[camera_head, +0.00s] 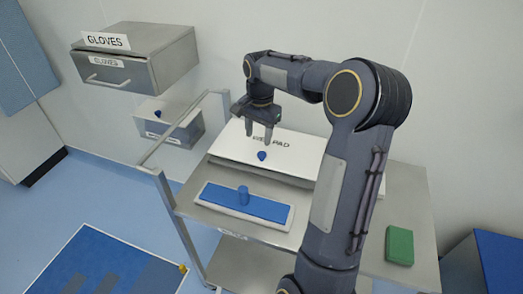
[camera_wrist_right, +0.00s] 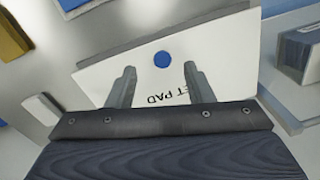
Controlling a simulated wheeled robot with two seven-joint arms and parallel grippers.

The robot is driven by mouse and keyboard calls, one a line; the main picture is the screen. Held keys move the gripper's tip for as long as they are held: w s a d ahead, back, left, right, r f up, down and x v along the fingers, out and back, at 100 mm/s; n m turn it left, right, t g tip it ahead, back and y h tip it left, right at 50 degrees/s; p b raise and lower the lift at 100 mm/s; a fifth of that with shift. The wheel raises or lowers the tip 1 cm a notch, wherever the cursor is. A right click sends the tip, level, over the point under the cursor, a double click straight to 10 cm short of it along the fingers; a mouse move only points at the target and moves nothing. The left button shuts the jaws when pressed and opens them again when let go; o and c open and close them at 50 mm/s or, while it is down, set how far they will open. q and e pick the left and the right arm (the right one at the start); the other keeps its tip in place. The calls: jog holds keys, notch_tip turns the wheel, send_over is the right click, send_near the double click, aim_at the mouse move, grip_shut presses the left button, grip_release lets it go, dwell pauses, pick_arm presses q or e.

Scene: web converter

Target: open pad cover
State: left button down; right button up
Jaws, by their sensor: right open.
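The white pad cover (camera_head: 232,146) lies on the cart with "PAD" lettering partly hidden behind my right gripper. It looks flat and shut. A blue knob (camera_head: 262,156) stands near its front edge. My right gripper (camera_head: 258,136) points down above the cover, just behind the knob in the head view, with fingers apart and empty. In the right wrist view the cover (camera_wrist_right: 222,48) lies below the open fingers (camera_wrist_right: 159,68), and the round blue knob (camera_wrist_right: 162,60) shows between and slightly beyond the fingertips, apart from them. My left gripper is out of view.
A green block (camera_head: 399,246) sits at the cart's right. A glove drawer (camera_head: 105,75) and a smaller box (camera_head: 180,130) hang on the wall. A cart rail (camera_head: 180,135) rises at left.

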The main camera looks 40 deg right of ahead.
aim_at(262, 154)
jog(key=d+f, duration=0.1)
jog(key=w+d+f+m, duration=0.1)
jog(key=shift+w+d+f+m+g, duration=0.1)
jog(key=shift+w+d+m+g, duration=0.1)
jog(key=shift+d+m+g, duration=0.1)
jog(key=shift+d+f, duration=0.15)
jog(key=shift+f, duration=0.25)
notch_tip(262, 154, down, 7)
jog(key=shift+f, duration=0.1)
grip_shut()
